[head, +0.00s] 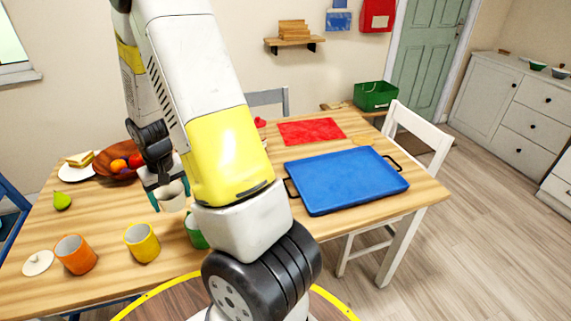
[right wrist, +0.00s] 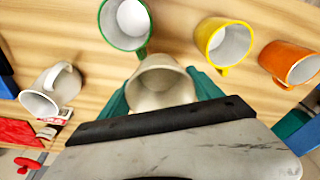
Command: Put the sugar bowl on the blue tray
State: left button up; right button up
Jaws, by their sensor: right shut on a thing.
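A cream, lidless round bowl, which looks like the sugar bowl (head: 172,198), is held by my right gripper (head: 168,190) above the left part of the table. In the right wrist view the sugar bowl (right wrist: 162,88) sits between the teal fingers of my right gripper (right wrist: 160,98), its opening visible. A pale lid with a knob (head: 38,262) lies at the table's front left. The blue tray (head: 345,180) lies on the right side of the table, with dark handles and an empty surface. My left gripper is not in view.
An orange mug (head: 76,254), a yellow mug (head: 142,242) and a green mug (head: 195,231) stand near the front edge. A fruit bowl (head: 104,174) and a pear (head: 62,201) are at left. A red mat (head: 311,131) lies behind the tray.

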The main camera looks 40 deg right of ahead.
aim_at(339, 171)
jog(key=k+z, duration=0.1)
jog(key=z, duration=0.3)
jog(key=l+z, duration=0.1)
jog(key=z, duration=0.3)
jog(key=k+l+z, duration=0.1)
jog(key=z, duration=0.3)
jog(key=i+l+z, duration=0.3)
jog(key=i, duration=0.3)
